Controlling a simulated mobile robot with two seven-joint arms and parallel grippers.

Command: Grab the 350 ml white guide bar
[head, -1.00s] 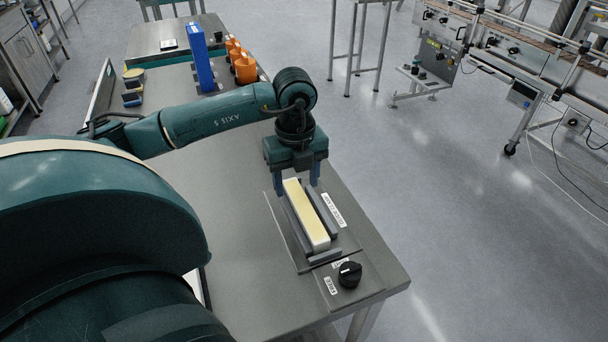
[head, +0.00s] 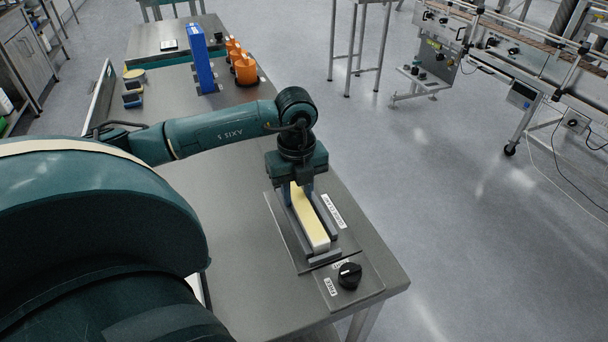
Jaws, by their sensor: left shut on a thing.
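The white guide bar (head: 311,222), with a pale cream top, lies lengthwise in a grey holder (head: 325,258) on the steel table. My left gripper (head: 298,192) points down over the bar's far end, with its fingers on either side, shut on it. The bar still sits between the holder's dark side rails. The far end of the bar is hidden under the gripper. My right gripper is not in view.
A black knob (head: 349,275) stands at the table's near right corner. A blue upright block (head: 202,60) and orange parts (head: 244,68) stand farther back. The table (head: 222,215) left of the holder is clear. A conveyor machine (head: 500,50) stands across the floor.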

